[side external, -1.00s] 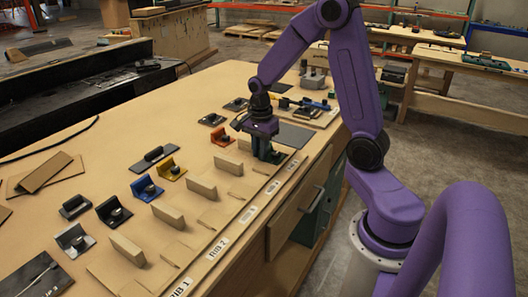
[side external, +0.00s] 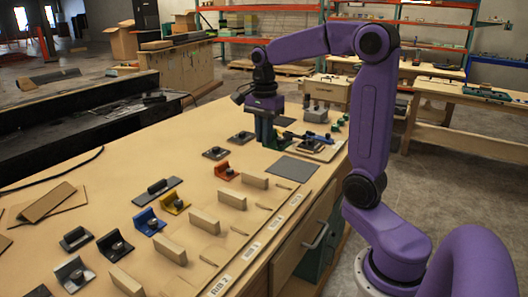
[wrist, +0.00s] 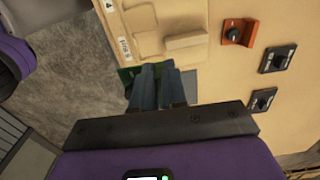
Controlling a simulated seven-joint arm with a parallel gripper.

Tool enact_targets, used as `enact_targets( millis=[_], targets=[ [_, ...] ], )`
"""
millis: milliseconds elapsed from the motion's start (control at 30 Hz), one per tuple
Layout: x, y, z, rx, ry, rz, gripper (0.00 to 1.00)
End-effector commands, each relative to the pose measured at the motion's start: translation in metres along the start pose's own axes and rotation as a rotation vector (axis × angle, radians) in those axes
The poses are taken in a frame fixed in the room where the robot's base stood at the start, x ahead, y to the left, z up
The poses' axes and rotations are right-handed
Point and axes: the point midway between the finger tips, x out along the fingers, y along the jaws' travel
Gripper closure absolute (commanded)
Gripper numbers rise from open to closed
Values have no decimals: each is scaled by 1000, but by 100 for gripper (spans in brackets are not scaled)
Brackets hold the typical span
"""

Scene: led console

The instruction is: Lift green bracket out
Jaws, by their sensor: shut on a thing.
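The green bracket (side external: 283,142) is at my gripper's fingertips, just beyond the dark grey mat on the bench. My gripper (side external: 266,138) points down and is shut on the bracket, with its fingers hiding much of it. I cannot tell whether the bracket's underside touches the bench or hangs a little above it. In the wrist view, the fingers of my gripper (wrist: 158,72) are close together, and a green edge of the bracket (wrist: 128,75) shows beside them.
Orange (side external: 226,171), yellow (side external: 173,204), blue (side external: 148,221) and black (side external: 114,245) brackets stand in a row on the bench. Wooden blocks (side external: 205,214) stand beside them. The grey mat (side external: 294,169) is bare. Tools lie on a board (side external: 318,147) right of the gripper.

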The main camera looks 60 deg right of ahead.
Motion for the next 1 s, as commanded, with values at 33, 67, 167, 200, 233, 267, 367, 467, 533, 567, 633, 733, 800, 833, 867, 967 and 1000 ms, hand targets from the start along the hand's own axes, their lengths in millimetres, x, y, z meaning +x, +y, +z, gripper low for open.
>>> enact_targets(
  millis=[33, 67, 167, 200, 233, 267, 367, 467, 533, 567, 633, 733, 800, 833, 867, 967, 1000],
  targets=[
    [-7, -1, 0, 0, 1, -4, 100],
    [-10, -1, 0, 0, 0, -3, 100],
    [-18, 0, 0, -1, 0, -2, 100],
    [-21, -1, 0, -1, 0, -3, 100],
    [-23, 0, 0, -1, 0, -2, 100],
    [-25, 0, 0, 0, 0, -1, 100],
    [-32, 0, 0, -1, 0, -1, 100],
    [-38, 0, 0, -1, 0, -2, 100],
    [-42, 0, 0, -1, 0, -1, 100],
    [-44, 0, 0, 0, 0, -2, 100],
    [-48, 0, 0, 0, 0, -2, 100],
    [-54, 0, 0, 0, 0, -2, 100],
    [-57, 0, 0, -1, 0, -2, 100],
    [-58, 0, 0, -1, 0, -1, 100],
    [-58, 0, 0, -1, 0, -1, 100],
    [-59, 0, 0, -1, 0, -1, 100],
    [-59, 0, 0, -1, 0, 0, 100]
  ],
)
